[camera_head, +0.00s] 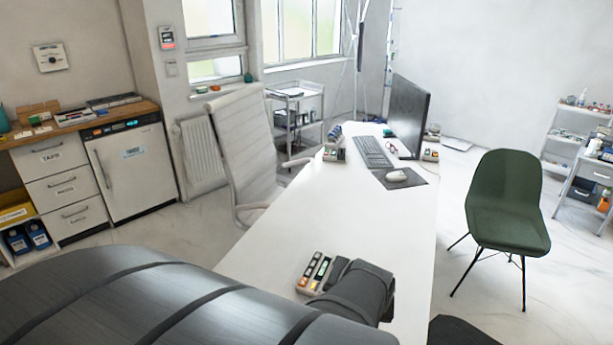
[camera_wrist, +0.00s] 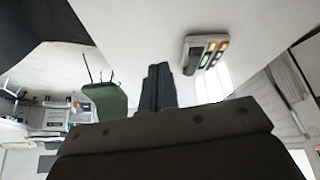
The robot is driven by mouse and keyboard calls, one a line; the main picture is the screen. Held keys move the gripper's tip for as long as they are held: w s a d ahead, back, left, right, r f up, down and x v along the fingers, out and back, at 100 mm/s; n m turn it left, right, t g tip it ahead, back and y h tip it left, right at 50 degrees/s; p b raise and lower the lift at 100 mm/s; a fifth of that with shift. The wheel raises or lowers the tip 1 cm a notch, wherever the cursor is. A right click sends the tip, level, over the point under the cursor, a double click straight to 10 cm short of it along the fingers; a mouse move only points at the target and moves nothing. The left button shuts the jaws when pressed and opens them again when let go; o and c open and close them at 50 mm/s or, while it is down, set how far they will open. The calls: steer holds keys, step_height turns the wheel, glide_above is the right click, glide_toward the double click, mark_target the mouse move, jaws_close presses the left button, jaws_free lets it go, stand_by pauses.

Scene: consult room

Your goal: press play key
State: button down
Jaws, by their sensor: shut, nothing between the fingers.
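A small light-grey key panel (camera_head: 315,272) with a dark face and several coloured keys lies on the near part of the white desk. It also shows in the wrist view (camera_wrist: 204,50), right of my fingers. The key symbols are too small to read, so I cannot tell which is the play key. My gripper (camera_head: 326,277) is just right of the panel in the head view, and in the wrist view its two dark fingers (camera_wrist: 158,72) are together and empty. I cannot tell whether they touch the panel; part of its right side is hidden behind the gripper.
The white desk (camera_head: 290,235) is clear around the panel's far side. At its far end stand a monitor (camera_head: 408,112), a keyboard (camera_head: 373,152), a mouse (camera_head: 397,176) and small devices. A white chair (camera_head: 240,140) stands left, a green chair (camera_head: 508,205) right.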

steer(key=w+a+f+n+t, duration=0.1)
steer(key=w+a+n, duration=0.2)
steer(key=w, duration=0.4)
steer(key=w+a+f+n+t, duration=0.1)
steer(key=w+a+n, duration=0.15)
steer(key=w, duration=0.45)
steer(key=n+t, duration=0.2)
steer(key=n, duration=0.3)
glide_above(303, 284)
step_height(303, 284, down, 4)
steer(key=shift+r+y, duration=0.2)
steer(key=shift+y, duration=0.2)
steer(key=shift+f, duration=4.4)
steer(key=shift+f, duration=0.1)
steer(key=shift+f, duration=0.3)
